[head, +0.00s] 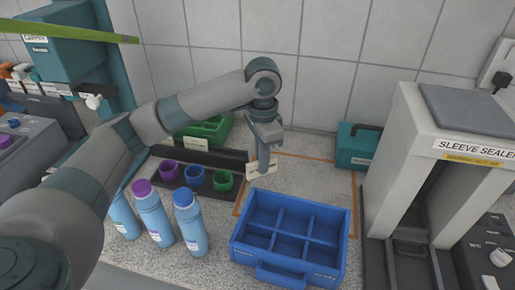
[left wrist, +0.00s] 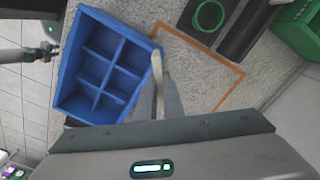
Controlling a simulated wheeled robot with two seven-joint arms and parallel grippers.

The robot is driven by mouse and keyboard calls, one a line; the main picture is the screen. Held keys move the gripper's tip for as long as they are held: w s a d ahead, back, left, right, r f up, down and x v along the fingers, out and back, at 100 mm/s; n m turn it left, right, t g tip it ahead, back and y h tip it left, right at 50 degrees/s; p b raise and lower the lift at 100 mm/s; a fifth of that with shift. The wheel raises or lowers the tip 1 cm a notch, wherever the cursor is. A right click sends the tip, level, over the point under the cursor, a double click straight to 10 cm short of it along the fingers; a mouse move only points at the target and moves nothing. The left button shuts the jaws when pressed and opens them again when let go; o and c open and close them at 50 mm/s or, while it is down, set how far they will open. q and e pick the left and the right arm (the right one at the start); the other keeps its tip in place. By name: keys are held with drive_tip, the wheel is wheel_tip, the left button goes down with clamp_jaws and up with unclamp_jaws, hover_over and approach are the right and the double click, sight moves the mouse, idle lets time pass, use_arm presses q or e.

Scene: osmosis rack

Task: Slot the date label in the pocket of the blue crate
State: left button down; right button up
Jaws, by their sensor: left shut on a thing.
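The blue crate (head: 292,240) stands on the counter at the front middle, open on top and split into several empty compartments. A blue lip juts from its near side (head: 280,276); I cannot tell if this is the pocket. My left gripper (head: 263,165) is shut on the small cream date label (head: 254,171), holding it above the counter just behind the crate's far left corner. In the left wrist view the label (left wrist: 156,64) shows nearly edge-on between the fingers (left wrist: 160,95), beside the crate (left wrist: 65,88) in the picture. My right gripper is not seen.
Several blue bottles (head: 187,222) stand left of the crate. Purple, blue and green cups (head: 222,181) sit on a dark tray behind them. The sleeve sealer (head: 409,150) stands at the right. A teal box (head: 356,146) and green crate (head: 209,131) are at the back.

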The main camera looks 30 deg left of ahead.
use_arm(q)
drive_tip(key=s+d+f+n, duration=0.2)
drive_tip(key=s+d+n, duration=0.2)
drive_tip(key=s+n, duration=0.4)
drive_tip(key=shift+s+d, duration=0.35)
drive_tip(key=shift+s, duration=1.45)
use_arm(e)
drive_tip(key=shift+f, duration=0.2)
use_arm(q)
drive_tip(key=shift+f, duration=0.15)
